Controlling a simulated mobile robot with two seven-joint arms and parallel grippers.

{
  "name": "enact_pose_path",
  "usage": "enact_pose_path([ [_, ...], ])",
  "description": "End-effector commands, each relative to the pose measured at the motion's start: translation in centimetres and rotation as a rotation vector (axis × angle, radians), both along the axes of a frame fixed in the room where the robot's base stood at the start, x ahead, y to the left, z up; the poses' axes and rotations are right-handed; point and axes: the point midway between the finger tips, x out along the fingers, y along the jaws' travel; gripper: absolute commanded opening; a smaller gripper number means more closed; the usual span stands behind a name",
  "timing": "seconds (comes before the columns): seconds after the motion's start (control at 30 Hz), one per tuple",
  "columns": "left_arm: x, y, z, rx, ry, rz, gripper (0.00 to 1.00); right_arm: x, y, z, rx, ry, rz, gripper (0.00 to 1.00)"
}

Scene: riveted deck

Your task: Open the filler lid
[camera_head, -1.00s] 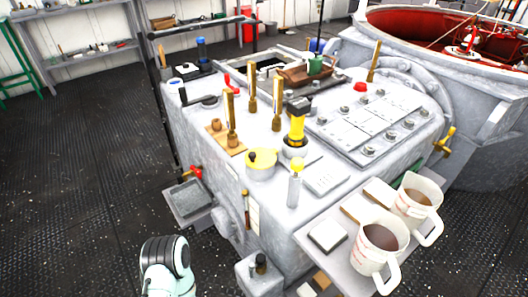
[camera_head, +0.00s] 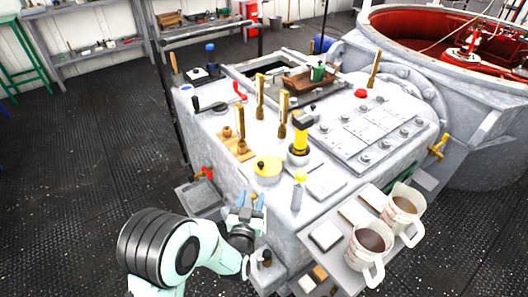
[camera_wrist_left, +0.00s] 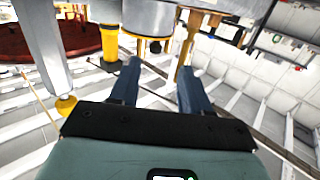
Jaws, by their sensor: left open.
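A round yellow cap with a black knob (camera_head: 267,170) sits flat near the front edge of the grey machine top; it looks like the filler lid and appears closed. I cannot tell its hinge. The cap also seems to show at the top of the left wrist view (camera_wrist_left: 147,34), upside down. My left gripper (camera_head: 245,202) is in front of the machine's front face, below and to the left of the cap and apart from it. Its blue fingers (camera_wrist_left: 158,92) are open with nothing held between them. My right gripper is not in view.
A yellow-knobbed post (camera_head: 299,188) stands right of the cap, and a yellow cylinder (camera_head: 300,142) behind it. Brass levers (camera_head: 282,115) rise behind the cap. Two measuring jugs (camera_head: 369,248) stand on the right shelf. A grey tray (camera_head: 203,198) juts out at the left.

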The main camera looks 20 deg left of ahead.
Motion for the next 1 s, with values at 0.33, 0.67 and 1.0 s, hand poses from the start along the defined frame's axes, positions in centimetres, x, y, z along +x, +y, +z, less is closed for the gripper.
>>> enact_pose_path([
  [0.33, 3.5, 0.6, 1.7, -0.007, -0.050, -0.002, 0.47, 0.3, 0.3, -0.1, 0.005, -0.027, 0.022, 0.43],
  [0.67, 10.0, 2.3, 1.6, -0.006, -0.047, -0.003, 0.47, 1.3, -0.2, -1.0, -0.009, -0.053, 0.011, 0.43],
  [1.0, 13.0, 3.1, 1.6, -0.008, -0.045, -0.003, 0.47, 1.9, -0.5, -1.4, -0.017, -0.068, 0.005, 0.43],
])
